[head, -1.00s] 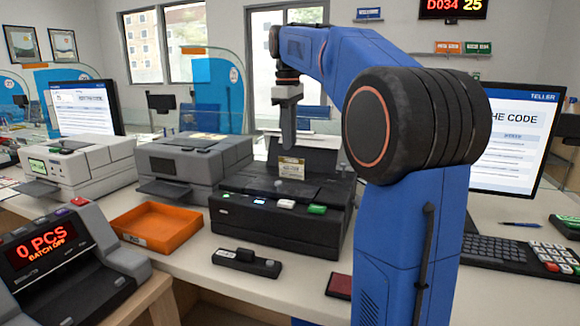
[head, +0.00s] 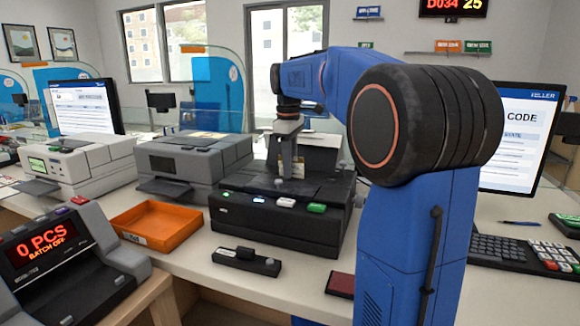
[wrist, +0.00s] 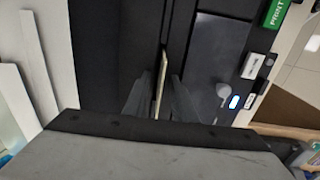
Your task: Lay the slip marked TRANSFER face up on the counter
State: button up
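A thin pale slip (wrist: 161,82) stands edge-on out of the black machine (wrist: 115,45) in the wrist view. In the head view a small part of the slip (head: 299,168) shows beside my gripper (head: 287,172), over the top of the black machine (head: 275,222); the rest is hidden behind the gripper. Its marking cannot be read. In the wrist view my gripper (wrist: 161,92) has its two fingers apart, one on each side of the slip, with a small gap visible on both sides.
An orange tray (head: 157,226) and a small black device (head: 246,262) lie on the counter left of and in front of the machine. A dark red pad (head: 340,285) lies near the front edge. Grey printers (head: 190,160) stand to the left. Bare counter (head: 205,275) shows in front.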

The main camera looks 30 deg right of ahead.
grip_shut()
jog(key=shift+r, duration=0.15)
jog(key=shift+r, duration=5.65)
